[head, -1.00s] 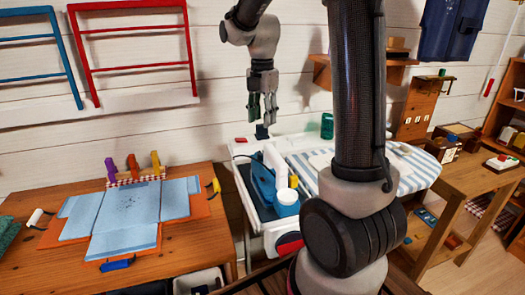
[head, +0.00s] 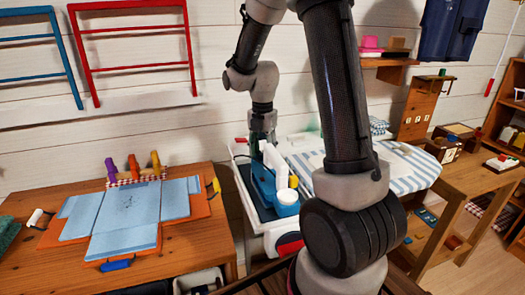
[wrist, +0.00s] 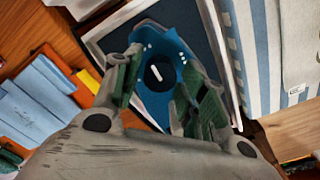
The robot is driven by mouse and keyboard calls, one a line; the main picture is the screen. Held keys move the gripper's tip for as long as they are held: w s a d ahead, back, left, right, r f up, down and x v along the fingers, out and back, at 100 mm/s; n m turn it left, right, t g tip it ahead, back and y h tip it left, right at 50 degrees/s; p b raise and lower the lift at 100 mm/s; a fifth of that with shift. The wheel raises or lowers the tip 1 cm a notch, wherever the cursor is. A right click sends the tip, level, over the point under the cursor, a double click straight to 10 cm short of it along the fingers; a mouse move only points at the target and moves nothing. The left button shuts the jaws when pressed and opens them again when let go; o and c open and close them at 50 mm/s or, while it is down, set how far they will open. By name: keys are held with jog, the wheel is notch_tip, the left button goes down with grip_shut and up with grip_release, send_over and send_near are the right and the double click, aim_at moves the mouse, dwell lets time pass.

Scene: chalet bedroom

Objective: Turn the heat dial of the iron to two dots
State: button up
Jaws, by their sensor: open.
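In the wrist view the iron's blue body (wrist: 155,103) carries a round black heat dial (wrist: 166,76) with a white pointer line. Small white dots show on the blue around the dial; their exact grouping is hard to read. My gripper (wrist: 156,76) is open, its green-padded fingers on either side of the dial, with nothing held. In the head view my gripper (head: 259,146) is low at the iron's far end, its fingertips partly hidden.
The striped ironing board (head: 405,182) lies right of the iron. A wooden table (head: 190,240) with a folding board (head: 125,213) and blue cloth (head: 180,200) stands at left. A wall shelf (head: 385,62) with a pink hat (head: 371,44) is behind my arm.

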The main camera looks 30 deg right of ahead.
jog(key=c, duration=0.8)
jog(key=shift+o, duration=0.2)
